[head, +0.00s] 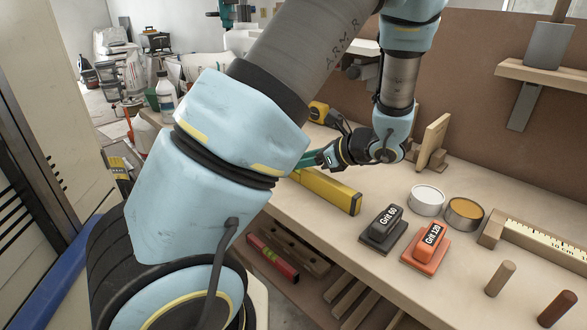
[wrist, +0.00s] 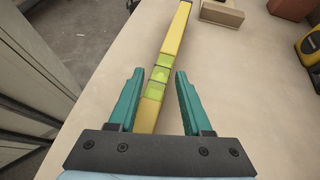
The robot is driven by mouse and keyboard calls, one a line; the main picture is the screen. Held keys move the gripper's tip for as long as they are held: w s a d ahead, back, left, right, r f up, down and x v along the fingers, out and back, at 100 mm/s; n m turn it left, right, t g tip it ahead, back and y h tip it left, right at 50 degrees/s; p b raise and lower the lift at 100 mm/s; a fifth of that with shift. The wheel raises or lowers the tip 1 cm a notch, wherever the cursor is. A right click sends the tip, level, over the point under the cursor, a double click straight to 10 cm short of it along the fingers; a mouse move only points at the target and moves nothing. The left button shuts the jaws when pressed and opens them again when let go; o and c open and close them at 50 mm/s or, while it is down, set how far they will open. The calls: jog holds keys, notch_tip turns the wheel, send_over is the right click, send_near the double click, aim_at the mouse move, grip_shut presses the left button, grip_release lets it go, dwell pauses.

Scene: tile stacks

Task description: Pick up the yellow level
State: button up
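The yellow level (head: 328,190) lies on the workbench in the head view, its left part hidden behind my arm. In the wrist view the level (wrist: 176,38) runs from the top centre down between my fingers, with a greenish vial section near its middle. My gripper (wrist: 157,78) has teal fingers spread wide, one on each side of the level with gaps to both. In the head view my gripper (head: 312,160) is partly hidden behind my arm, beside the level. I cannot tell its exact height over the level.
A yellow tape measure (head: 319,112) lies behind the gripper. The black Grit 60 block (head: 382,230) and orange Grit 120 block (head: 427,243) sit right of the level, near two round tins. A red level (head: 272,258) lies on a lower shelf. The bench edge runs close by.

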grip_shut()
dwell(1.0)
